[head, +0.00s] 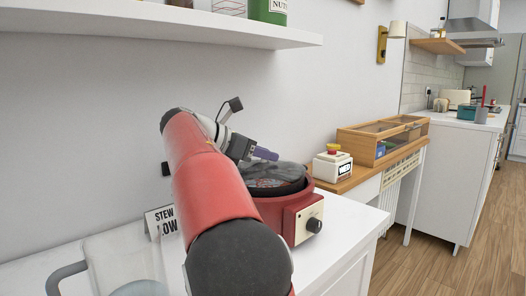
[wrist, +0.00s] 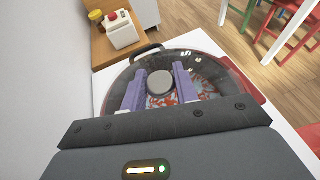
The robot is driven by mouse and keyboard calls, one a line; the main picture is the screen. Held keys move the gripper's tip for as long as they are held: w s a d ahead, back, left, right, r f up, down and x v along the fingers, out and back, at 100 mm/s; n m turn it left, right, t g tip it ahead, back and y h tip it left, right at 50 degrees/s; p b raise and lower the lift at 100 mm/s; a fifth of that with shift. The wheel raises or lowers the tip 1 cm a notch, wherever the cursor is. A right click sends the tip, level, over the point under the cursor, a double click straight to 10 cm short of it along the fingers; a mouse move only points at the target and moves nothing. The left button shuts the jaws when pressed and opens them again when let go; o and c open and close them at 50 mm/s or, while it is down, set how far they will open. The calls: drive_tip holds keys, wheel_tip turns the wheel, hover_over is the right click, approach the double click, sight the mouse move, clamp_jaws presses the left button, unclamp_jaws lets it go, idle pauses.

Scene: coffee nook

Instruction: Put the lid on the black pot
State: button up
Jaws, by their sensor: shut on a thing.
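The black pot (head: 283,191) sits in a red cooker (head: 276,213) with a front dial, on the white counter. A clear glass lid (wrist: 205,74) with a round grey knob (wrist: 160,83) lies over the pot's mouth in the wrist view; in the head view the glass lid (head: 268,174) shows at the pot's rim. I cannot tell if it rests fully on the rim or hovers slightly above. My gripper (wrist: 159,80) has its purple fingers on both sides of the knob, shut on the lid. My red arm hides the cooker's left part in the head view.
A sign reading STEW LOW (head: 162,221) and a clear jug (head: 122,262) stand left of the cooker. A white box with a red button (head: 333,165) and a wooden case (head: 365,142) stand behind right. A shelf (head: 225,27) hangs above.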

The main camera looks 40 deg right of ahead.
idle(0.4)
drive_tip(key=o, duration=1.2)
drive_tip(key=shift+o, duration=0.4)
drive_tip(key=o, duration=0.4)
drive_tip(key=shift+r+p, duration=0.5)
drive_tip(key=shift+r, duration=1.95)
clamp_jaws()
